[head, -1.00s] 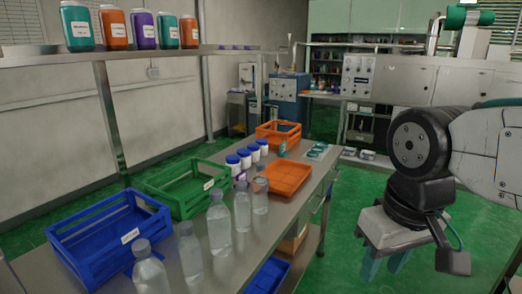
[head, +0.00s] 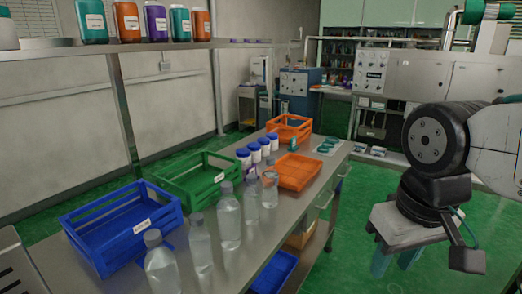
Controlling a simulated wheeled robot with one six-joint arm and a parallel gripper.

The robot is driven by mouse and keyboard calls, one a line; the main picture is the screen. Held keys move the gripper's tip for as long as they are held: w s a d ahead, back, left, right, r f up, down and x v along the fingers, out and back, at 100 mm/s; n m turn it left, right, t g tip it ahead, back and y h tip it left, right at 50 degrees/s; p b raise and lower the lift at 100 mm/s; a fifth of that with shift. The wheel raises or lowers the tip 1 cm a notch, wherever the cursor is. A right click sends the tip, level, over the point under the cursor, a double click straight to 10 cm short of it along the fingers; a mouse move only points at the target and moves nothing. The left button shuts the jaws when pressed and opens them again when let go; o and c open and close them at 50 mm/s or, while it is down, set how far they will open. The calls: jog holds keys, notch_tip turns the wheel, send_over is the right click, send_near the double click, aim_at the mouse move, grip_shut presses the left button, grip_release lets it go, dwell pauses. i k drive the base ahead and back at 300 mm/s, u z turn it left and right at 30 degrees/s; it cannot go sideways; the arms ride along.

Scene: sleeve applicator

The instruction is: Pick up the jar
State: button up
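Small white jars with blue lids stand in a row on the steel table, between the green crate and the orange tray; the nearest jar (head: 243,159) is at the front of the row. Larger jars with white labels stand on the upper shelf at left: teal (head: 91,22), orange (head: 127,23), purple (head: 155,18), another teal (head: 180,21) and another orange (head: 200,24). I cannot tell which jar is meant. My gripper (head: 396,263) hangs at right, over the green floor beyond the table's right edge. Its two teal fingers are apart, with nothing seen between them. It is far from all jars.
Clear capped bottles (head: 228,218) line the table's near part. A blue crate (head: 105,237), a green crate (head: 190,186), an orange tray (head: 298,172) and an orange crate (head: 290,128) take up much of the table (head: 245,262). Floor is open between the table and my arm.

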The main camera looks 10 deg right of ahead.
aim_at(243, 154)
jog(key=k, duration=0.6)
jog(key=z, duration=0.4)
jog(key=i, duration=1.2)
jog(key=u, duration=0.7)
